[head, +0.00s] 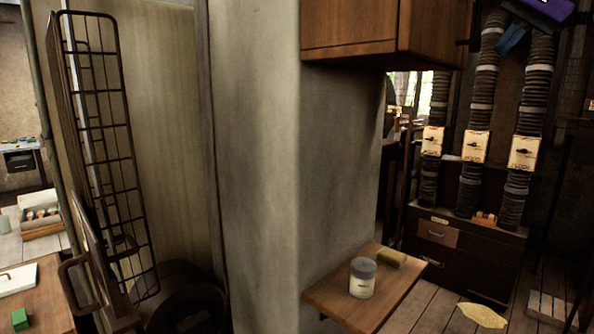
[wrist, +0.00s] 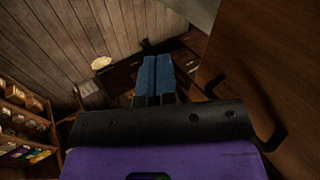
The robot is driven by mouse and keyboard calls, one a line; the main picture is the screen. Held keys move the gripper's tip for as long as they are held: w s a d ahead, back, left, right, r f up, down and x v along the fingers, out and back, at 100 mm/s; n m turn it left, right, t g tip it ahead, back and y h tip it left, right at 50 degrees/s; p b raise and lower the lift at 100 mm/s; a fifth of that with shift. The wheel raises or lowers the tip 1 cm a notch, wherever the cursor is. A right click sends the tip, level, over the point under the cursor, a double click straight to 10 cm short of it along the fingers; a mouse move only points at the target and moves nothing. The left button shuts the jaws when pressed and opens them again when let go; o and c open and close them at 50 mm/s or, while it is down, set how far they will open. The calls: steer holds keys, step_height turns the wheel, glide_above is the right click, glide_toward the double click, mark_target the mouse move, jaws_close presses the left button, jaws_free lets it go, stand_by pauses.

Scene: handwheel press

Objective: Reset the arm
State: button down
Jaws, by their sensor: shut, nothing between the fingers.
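My gripper (wrist: 154,78) shows in the wrist view with its two blue fingers side by side and touching, with nothing between them. In the head view my gripper (head: 512,40) is at the top right corner, where a blue finger and part of the purple body show. It is high up, in front of the ribbed hoses. The rest of my arm is out of the picture. No handwheel press can be made out in either view.
A wooden cabinet (head: 350,32) hangs on the pillar. Ribbed hoses (head: 482,110) rise above a dark drawer chest (head: 460,250). A metal rack (head: 105,150) stands left.

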steer(key=s+a+f+n+h, duration=0.2)
steer(key=s+a+f+n, duration=0.1)
steer(key=s+f, duration=0.9)
steer(key=s+a+f+n+h, duration=0.2)
steer(key=s+a+f+n, duration=0.2)
steer(key=s+f, duration=0.9)
step_height(320, 180, down, 3)
steer(key=shift+s+a+f, duration=0.1)
steer(key=shift+s+a, duration=0.15)
steer(key=shift+s, duration=0.05)
